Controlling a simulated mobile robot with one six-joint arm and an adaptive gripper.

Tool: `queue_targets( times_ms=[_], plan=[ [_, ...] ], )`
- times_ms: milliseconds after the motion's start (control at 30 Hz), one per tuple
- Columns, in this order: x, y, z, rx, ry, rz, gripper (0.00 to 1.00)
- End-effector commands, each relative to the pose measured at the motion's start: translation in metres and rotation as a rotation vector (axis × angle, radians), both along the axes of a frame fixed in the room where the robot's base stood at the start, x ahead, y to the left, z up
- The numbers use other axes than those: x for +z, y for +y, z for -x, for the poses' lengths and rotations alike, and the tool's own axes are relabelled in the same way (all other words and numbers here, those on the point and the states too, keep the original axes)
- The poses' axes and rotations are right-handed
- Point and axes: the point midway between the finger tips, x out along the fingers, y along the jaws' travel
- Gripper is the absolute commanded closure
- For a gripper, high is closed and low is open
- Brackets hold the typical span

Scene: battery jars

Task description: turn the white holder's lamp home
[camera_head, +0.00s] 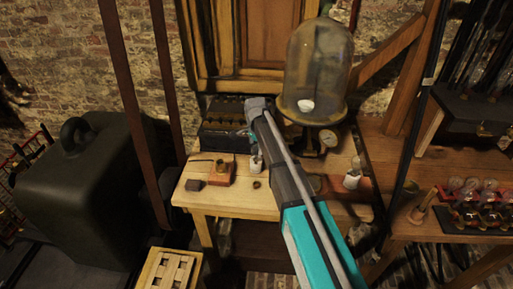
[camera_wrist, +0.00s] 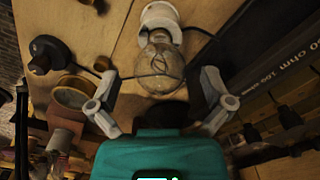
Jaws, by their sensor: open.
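In the wrist view, a clear glass lamp (camera_wrist: 160,66) sits in a white holder (camera_wrist: 160,18) on the wooden table. My gripper (camera_wrist: 159,78) is open, with one finger on each side of the lamp. Gaps show between the glass and both fingers, so it holds nothing. In the head view, a small white holder (camera_head: 256,163) stands on the table below the end of my gripper (camera_head: 258,108); its lamp cannot be made out there. How deeply the lamp is seated cannot be seen.
A dark lettered box (camera_wrist: 285,75) lies close on the right in the wrist view. A dark knob-shaped piece (camera_wrist: 45,55) and a round brass-rimmed piece (camera_wrist: 75,93) are on the left. In the head view, a glass bell jar (camera_head: 317,70) stands behind my arm.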

Motion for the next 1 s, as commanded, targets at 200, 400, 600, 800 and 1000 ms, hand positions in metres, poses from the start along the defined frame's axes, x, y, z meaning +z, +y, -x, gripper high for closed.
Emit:
queue_targets(
  times_ms=[200,400,600,800,1000],
  plan=[
    [-0.0080,0.0002,0.0000,0.000,0.000,0.000,0.00],
    [-0.0081,0.0002,0.0001,0.000,0.000,0.000,0.00],
    [-0.0079,0.0003,0.0001,0.000,0.000,0.000,0.07],
    [-0.0079,0.0003,0.0001,0.000,0.000,0.000,0.45],
    [-0.0080,0.0002,0.0001,0.000,0.000,0.000,0.82]
  ],
)
